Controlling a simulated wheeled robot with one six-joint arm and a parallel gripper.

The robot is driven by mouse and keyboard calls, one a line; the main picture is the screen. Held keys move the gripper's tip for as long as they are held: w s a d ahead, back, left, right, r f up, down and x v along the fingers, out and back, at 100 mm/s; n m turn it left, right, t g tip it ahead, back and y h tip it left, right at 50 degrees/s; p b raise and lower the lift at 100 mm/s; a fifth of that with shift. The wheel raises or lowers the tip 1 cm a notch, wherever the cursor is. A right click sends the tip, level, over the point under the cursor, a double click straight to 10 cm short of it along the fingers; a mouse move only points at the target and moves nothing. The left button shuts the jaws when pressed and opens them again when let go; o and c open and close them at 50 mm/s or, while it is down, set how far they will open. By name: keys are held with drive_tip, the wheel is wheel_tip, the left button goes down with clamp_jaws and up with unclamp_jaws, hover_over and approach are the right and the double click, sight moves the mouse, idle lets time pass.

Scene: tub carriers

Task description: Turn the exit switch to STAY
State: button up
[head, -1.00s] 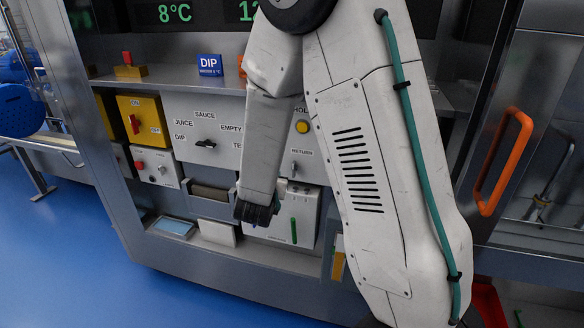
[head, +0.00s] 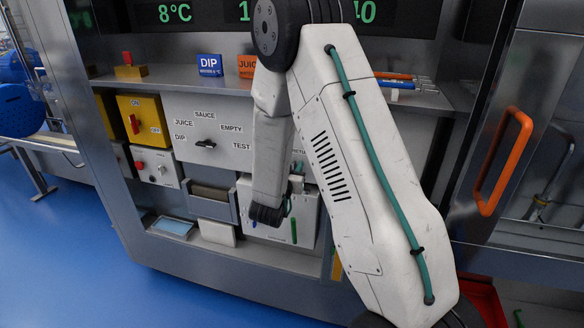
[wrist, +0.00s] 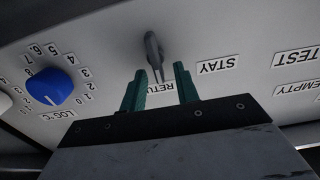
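The exit switch (wrist: 153,52) is a small dark grey lever on the pale panel in the wrist view, which shows the panel upside down. Its narrow end points down toward the RETURN label (wrist: 156,88), which is partly hidden by my fingers. The STAY label (wrist: 219,65) is to the right of the lever. My gripper (wrist: 158,68) is open, with one teal finger on each side of the lever's narrow end. I cannot tell whether either finger touches it. In the head view my arm hides the switch and the fingertips.
A blue dial (wrist: 50,86) sits left of the fingers in the wrist view. In the head view, a black selector (head: 206,143) with several labels is left of my arm. A shelf (head: 165,82) with DIP (head: 210,65) and orange signs overhangs the panel. An orange handle (head: 503,160) is at right.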

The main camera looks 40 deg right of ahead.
clamp_jaws()
idle(0.3)
drive_tip(key=n, duration=0.4)
drive_tip(key=w+n, duration=0.1)
drive_tip(key=n, duration=0.3)
drive_tip(key=a+f+n, duration=0.1)
drive_tip(key=n, duration=0.3)
drive_tip(key=shift+w+a+f, duration=0.1)
drive_tip(key=shift+w, duration=0.05)
idle(0.4)
unclamp_jaws()
